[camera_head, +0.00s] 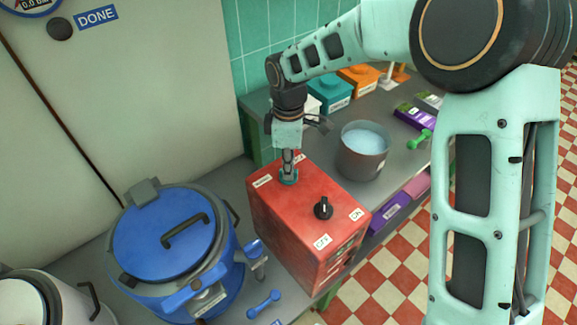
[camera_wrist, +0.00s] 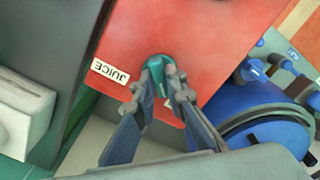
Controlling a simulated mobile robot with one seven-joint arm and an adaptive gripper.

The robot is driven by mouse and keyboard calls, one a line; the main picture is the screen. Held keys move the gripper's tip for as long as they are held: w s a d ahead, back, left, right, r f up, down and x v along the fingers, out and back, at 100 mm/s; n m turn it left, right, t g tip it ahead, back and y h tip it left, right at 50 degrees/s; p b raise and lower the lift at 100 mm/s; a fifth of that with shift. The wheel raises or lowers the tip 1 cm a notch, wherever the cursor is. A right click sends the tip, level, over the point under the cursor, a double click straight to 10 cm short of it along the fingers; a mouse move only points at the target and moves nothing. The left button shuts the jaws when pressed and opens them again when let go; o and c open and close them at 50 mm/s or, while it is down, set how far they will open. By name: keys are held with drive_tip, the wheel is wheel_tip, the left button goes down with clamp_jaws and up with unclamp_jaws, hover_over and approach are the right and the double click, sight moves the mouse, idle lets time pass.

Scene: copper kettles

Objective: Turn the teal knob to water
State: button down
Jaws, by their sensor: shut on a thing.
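The teal knob (camera_head: 289,177) stands on the top of the red box (camera_head: 275,208), near its back left. The knob also shows in the wrist view (camera_wrist: 158,66), beside a white label reading JUICE (camera_wrist: 110,72). My gripper (camera_head: 288,168) reaches down from above and is shut on the knob, one finger on each side, in the wrist view too (camera_wrist: 165,85). Two small white labels flank the knob in the head view, too small to read surely. No label reading water can be made out. My fingers hide part of the knob, and I cannot tell where it points.
A black knob (camera_head: 323,207) with its own white labels sits nearer the front of the red box. A blue lidded kettle (camera_head: 166,235) stands at left. A metal pot of pale blue contents (camera_head: 364,151) stands to the right. Teal (camera_head: 331,93) and orange boxes are behind.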

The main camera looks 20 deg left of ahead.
drive_tip(key=c, duration=2)
unclamp_jaws()
drive_tip(key=shift+o, duration=0.2)
wheel_tip(320, 180, up, 12)
